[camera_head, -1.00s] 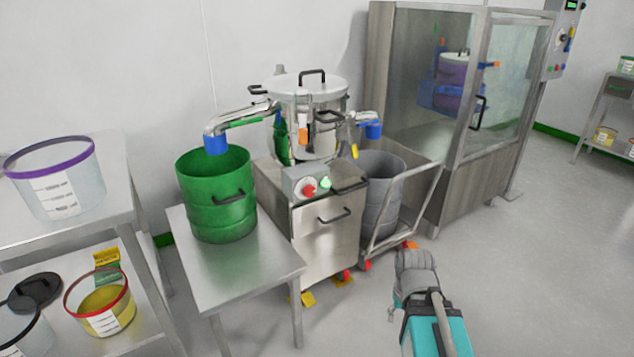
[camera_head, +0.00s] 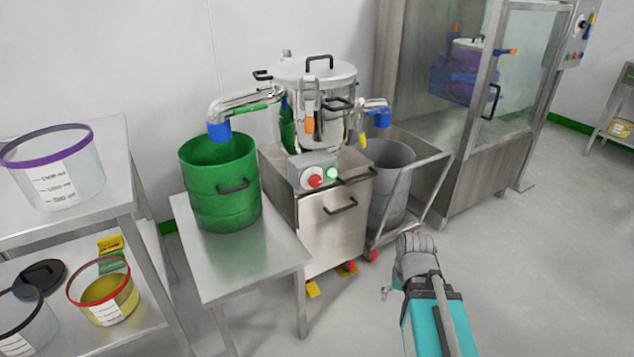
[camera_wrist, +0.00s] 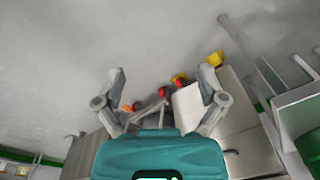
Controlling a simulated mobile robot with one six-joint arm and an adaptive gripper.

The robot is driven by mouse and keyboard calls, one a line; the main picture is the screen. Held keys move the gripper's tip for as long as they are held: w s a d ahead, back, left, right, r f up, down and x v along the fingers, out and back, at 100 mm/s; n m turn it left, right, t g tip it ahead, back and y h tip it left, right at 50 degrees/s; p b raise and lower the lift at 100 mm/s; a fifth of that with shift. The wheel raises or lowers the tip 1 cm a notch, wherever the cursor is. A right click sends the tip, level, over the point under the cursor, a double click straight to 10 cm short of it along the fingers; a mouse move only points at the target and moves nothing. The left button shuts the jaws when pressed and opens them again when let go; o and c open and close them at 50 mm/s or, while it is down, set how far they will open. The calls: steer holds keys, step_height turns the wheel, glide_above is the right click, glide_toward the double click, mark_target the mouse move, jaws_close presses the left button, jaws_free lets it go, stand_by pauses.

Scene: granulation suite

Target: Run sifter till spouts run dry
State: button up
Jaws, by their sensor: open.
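The sifter (camera_head: 318,86) is a round steel vessel with a lidded top on a steel cabinet (camera_head: 331,228). Its control box (camera_head: 313,170) carries a red knob (camera_head: 315,181) and a lit green button (camera_head: 332,173). The left spout (camera_head: 219,131) has a blue end above an open green drum (camera_head: 220,182). The right spout (camera_head: 381,119) has a blue end above a grey bin (camera_head: 393,183). Whether material falls from either spout is too small to tell. My gripper (camera_wrist: 163,85) is open and empty in the wrist view, apart from the sifter. In the head view my arm is at lower right.
A steel table (camera_head: 244,263) bears the green drum. A shelf (camera_head: 120,187) with tubs stands at left. A wheeled cart (camera_head: 424,197) holds the grey bin. A glass-fronted enclosure (camera_head: 461,170) stands behind at right. The floor at right (camera_head: 535,270) is clear.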

steer(key=w+a+r+m+t+y+b, duration=0.1)
steer(key=w+a+r+m+t+y, duration=0.15)
steer(key=w+a+m+y, duration=0.3)
steer(key=w+a+r+m+t+y+b, duration=0.2)
steer(key=w+a+m+t+y, duration=0.15)
steer(key=w+a, duration=0.4)
steer(key=w+a+r+m+t+b, duration=0.1)
steer(key=w+r+m+t, duration=0.2)
steer(key=m, duration=0.6)
steer(key=w+a+r+m+t+y+b, duration=0.1)
steer(key=w+r+m+t, duration=0.3)
steer(key=m, duration=0.4)
step_height(320, 180, up, 2)
steer(key=shift+w+a+m+t, duration=0.25)
steer(key=shift+a+m+t, duration=0.15)
steer(key=shift+a+t, duration=0.25)
